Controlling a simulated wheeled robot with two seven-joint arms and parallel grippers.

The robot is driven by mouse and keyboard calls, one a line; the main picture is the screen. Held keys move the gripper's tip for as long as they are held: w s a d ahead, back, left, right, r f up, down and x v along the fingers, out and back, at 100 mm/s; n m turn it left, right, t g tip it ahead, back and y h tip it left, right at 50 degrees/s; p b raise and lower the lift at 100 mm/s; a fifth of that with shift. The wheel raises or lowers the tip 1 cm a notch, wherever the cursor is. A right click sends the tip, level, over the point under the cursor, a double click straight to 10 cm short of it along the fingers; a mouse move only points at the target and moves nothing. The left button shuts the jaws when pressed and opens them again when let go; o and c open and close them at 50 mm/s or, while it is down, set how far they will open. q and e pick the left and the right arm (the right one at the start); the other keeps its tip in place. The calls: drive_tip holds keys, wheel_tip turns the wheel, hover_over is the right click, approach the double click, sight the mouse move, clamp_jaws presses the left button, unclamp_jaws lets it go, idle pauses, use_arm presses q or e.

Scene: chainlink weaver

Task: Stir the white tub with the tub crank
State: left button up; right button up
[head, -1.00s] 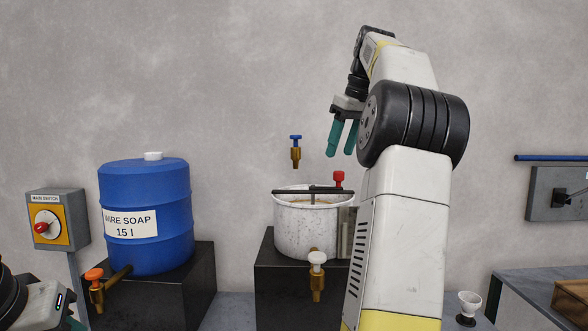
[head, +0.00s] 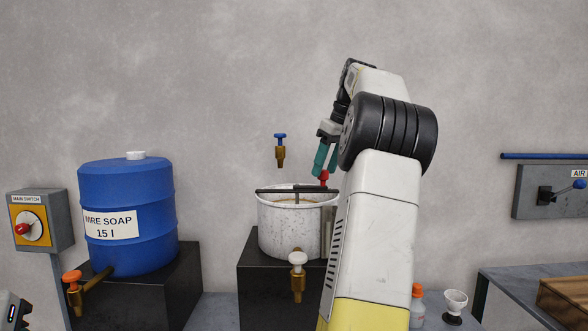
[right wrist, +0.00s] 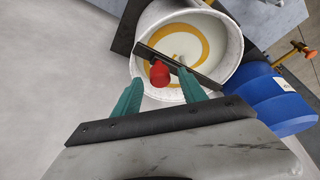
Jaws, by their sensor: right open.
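The white tub (head: 290,232) stands on a black block, and its pale contents with a yellow-brown ring show in the right wrist view (right wrist: 225,72). The tub crank is a dark bar (head: 272,190) across the rim with a red knob (head: 325,178) on its right end. My right gripper (head: 323,170) is open, with its teal fingertips at the red knob. In the right wrist view the knob (right wrist: 160,74) lies between the two fingertips, nearer the left one; contact cannot be told.
A blue soap barrel (head: 127,215) stands left of the tub. A blue-handled tap (head: 280,150) is on the wall above the tub, and a white-handled tap (head: 298,275) sticks out at its front.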

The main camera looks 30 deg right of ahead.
drive_tip(key=shift+w+f, duration=0.15)
drive_tip(key=shift+f, duration=0.25)
drive_tip(key=shift+c, duration=0.4)
clamp_jaws()
idle(0.8)
